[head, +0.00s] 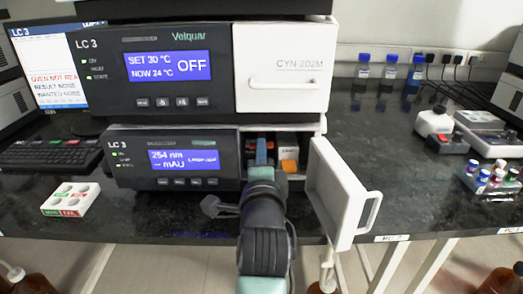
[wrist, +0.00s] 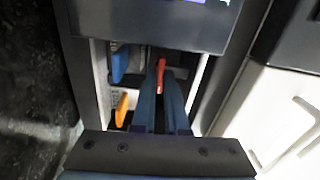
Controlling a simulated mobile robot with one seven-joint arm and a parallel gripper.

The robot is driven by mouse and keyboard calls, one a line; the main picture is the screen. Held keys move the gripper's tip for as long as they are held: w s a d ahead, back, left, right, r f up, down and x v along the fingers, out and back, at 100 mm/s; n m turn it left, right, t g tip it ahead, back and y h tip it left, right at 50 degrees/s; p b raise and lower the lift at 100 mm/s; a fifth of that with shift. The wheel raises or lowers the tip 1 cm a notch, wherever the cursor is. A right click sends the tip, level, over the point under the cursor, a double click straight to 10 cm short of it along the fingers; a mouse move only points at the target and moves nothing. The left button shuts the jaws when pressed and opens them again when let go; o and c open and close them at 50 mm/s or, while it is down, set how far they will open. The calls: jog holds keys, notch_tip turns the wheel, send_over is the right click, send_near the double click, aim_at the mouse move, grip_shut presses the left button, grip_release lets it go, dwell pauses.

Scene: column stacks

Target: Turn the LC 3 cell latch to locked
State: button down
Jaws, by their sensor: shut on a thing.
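The lower LC 3 unit (head: 172,160) has a lit blue display and an open bay at its right. My gripper (head: 261,160) reaches into this bay from the front. In the wrist view, my gripper's (wrist: 163,100) two dark blue fingers are shut on a small red lever (wrist: 161,74) at their tips. The red lever also shows in the head view (head: 270,145). A blue lever (wrist: 119,63) and an orange lever (wrist: 121,108) sit beside it, apart from the fingers. No label for the latch or its positions is readable. My fingers hide part of the bay.
The bay's white door (head: 338,195) stands swung out close to the right of my arm. The upper LC 3 unit (head: 180,70), showing OFF, sits directly above. A white tray (head: 70,200) lies at left, and small vials (head: 490,178) stand at right.

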jog(key=n+p, duration=0.2)
jog(key=n, duration=0.1)
jog(key=shift+r+n+p, duration=0.15)
jog(key=shift+n+p, duration=0.15)
jog(key=shift+p, duration=0.05)
jog(key=n+p, duration=0.2)
jog(key=n, duration=0.3)
jog(key=shift+p, duration=0.4)
jog(key=n+p, duration=0.1)
jog(key=n, duration=0.4)
jog(key=shift+p, duration=0.3)
jog(key=shift+n+p, duration=0.5)
jog(key=shift+n, duration=1.3)
jog(key=c, duration=0.9)
grip_release()
jog(key=shift+c, duration=0.2)
jog(key=shift+s, duration=0.1)
